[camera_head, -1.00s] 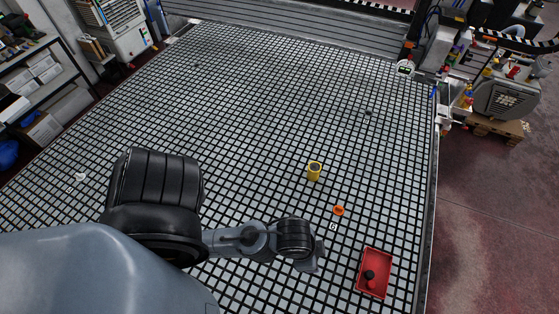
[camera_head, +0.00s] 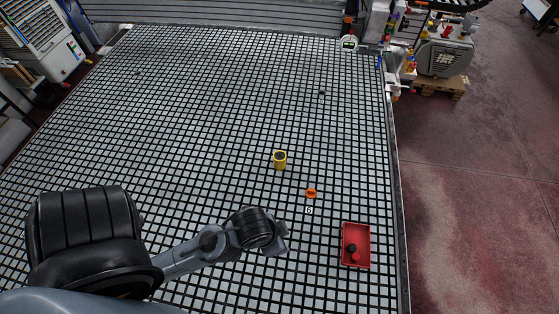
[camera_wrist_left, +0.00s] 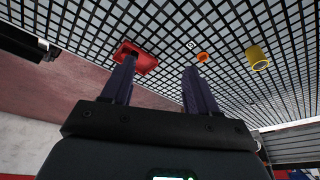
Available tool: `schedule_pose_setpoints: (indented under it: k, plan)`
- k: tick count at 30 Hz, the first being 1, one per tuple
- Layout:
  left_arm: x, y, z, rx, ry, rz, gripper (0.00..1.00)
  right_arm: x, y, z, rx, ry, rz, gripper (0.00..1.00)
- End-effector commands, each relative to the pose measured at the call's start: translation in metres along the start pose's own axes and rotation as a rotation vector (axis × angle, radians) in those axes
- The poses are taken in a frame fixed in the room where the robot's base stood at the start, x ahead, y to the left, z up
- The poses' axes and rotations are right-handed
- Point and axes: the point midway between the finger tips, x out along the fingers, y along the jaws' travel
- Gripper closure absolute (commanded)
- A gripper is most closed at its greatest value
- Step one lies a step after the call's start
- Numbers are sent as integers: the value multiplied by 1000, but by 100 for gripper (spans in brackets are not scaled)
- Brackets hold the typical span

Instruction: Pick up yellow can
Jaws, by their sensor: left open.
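The yellow can (camera_head: 280,161) stands upright on the grid table (camera_head: 180,130), near the middle of the head view. It also shows at the upper right of the left wrist view (camera_wrist_left: 257,58). My left arm comes in from the lower left of the head view. My left gripper (camera_head: 284,236) is in front of the can and apart from it. In the left wrist view its two dark fingers (camera_wrist_left: 158,78) are spread with nothing between them, and the can lies to the right of them. My right gripper is not in view.
An orange disc (camera_head: 311,193) lies right of the can, with a small white numbered tag (camera_head: 308,210) below it. A red tray (camera_head: 356,231) with dark and red items is near the table's right edge. The table behind the can is mostly clear.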

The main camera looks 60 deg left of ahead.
Motion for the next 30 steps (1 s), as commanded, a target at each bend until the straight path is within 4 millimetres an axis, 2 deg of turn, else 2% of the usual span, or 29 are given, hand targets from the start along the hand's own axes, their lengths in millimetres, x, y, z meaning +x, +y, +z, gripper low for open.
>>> schedule_pose_setpoints:
  k: [9,15,16,26,30]
  plan:
    - [0,-2,1,8,-2,-7,39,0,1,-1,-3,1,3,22]
    - [0,-2,1,8,-2,-7,9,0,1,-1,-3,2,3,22]
    - [0,-2,1,8,-2,-7,7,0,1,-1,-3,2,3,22]
    - [1,0,1,-22,0,1,7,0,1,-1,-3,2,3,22]
    - [1,2,-18,-90,97,6,7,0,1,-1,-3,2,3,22]
